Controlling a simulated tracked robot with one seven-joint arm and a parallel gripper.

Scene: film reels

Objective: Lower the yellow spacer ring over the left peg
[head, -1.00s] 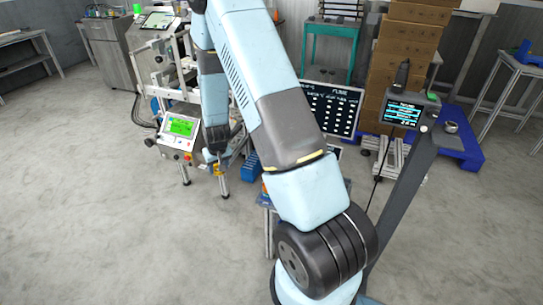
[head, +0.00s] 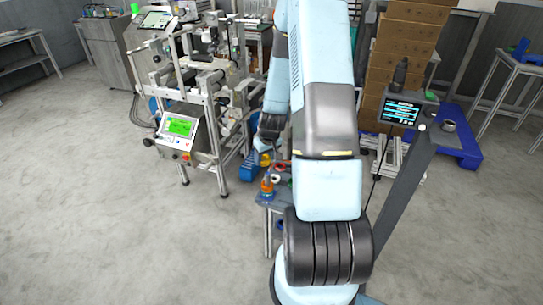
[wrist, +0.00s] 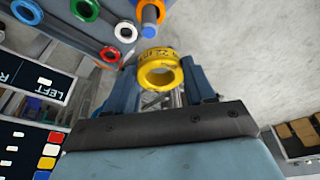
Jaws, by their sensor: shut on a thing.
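The yellow spacer ring (wrist: 160,72) is between the two blue fingers of my gripper (wrist: 160,80) in the wrist view, with its hole showing. My gripper is shut on it. An orange and blue item (head: 267,185) is on that table.
The small grey table (wrist: 62,32) carries several coloured rings, among them a blue one (wrist: 28,12), a green one (wrist: 84,10) and a red one (wrist: 125,31). A dark board marked LEFT (wrist: 35,82) is at the left. A machine frame (head: 200,110) stands left of my arm.

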